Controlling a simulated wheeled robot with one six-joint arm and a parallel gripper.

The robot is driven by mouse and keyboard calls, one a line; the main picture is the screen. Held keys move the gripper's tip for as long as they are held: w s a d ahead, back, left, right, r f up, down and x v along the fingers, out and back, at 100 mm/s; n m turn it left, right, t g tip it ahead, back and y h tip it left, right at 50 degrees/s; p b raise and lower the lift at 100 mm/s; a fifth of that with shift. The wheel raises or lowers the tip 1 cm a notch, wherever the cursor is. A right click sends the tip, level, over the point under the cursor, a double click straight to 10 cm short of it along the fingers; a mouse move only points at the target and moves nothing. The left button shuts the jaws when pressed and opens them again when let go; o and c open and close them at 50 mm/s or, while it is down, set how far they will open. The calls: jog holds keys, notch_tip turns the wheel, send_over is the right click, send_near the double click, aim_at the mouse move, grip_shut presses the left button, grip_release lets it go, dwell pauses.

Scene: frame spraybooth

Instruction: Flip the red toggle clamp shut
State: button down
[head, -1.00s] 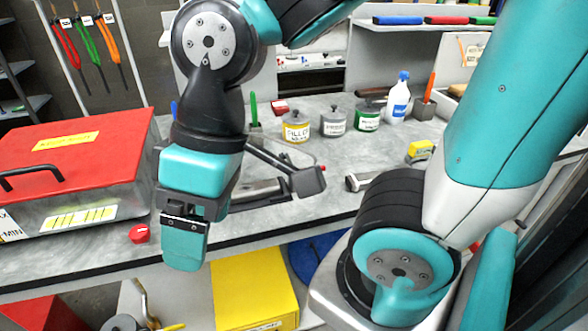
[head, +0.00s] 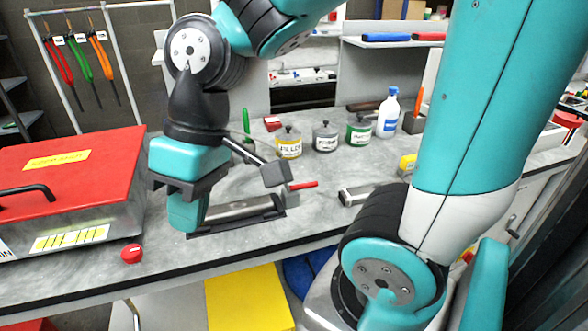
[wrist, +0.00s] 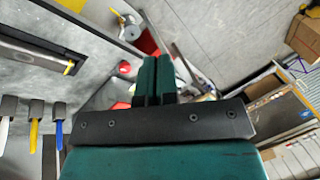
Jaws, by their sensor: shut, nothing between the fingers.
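The toggle clamp's red handle (head: 303,185) lies nearly level, pointing right, on a small grey body (head: 289,199) at the right end of a dark base with a metal bar (head: 240,208) on the bench. My dark camera bracket partly covers the clamp from above. My gripper (head: 187,215) is shut and empty, pointing down, left of the handle and by the left end of the base; I cannot tell whether it touches. In the wrist view its closed fingertips (wrist: 154,75) show, and I cannot make out the clamp there.
A red-lidded box (head: 70,180) stands on the left, with a red knob (head: 131,253) on the bench in front of it. Several labelled jars (head: 326,138) and a white bottle (head: 389,115) stand behind. A metal cylinder (head: 360,195) lies right of the clamp.

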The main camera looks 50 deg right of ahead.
jog(key=w+d+m+p, duration=0.1)
jog(key=w+d+m, duration=0.3)
jog(key=w+d, duration=0.5)
jog(key=m+t+y+p, duration=0.2)
jog(key=m, duration=0.4)
send_over(292, 186)
jog(key=a, duration=0.1)
notch_tip(292, 186, down, 3)
jog(key=s+d+f+m+t, duration=0.2)
jog(key=s+d, duration=0.3)
jog(key=d, duration=0.4)
jog(key=shift+s+f, duration=0.25)
jog(key=shift+f, duration=0.05)
jog(key=p+x, duration=0.2)
jog(key=x, duration=0.7)
jog(key=shift+w+a+f, duration=0.1)
jog(key=shift+a+f, duration=0.05)
jog(key=shift+f, duration=0.15)
jog(key=shift+w+a+f+p, duration=0.45)
jog(key=shift+w+a, duration=0.1)
jog(key=shift+a, duration=0.25)
jog(key=shift+w+a+f+p, duration=0.3)
jog(key=shift+w+a+f, duration=0.15)
jog(key=shift+a, duration=0.3)
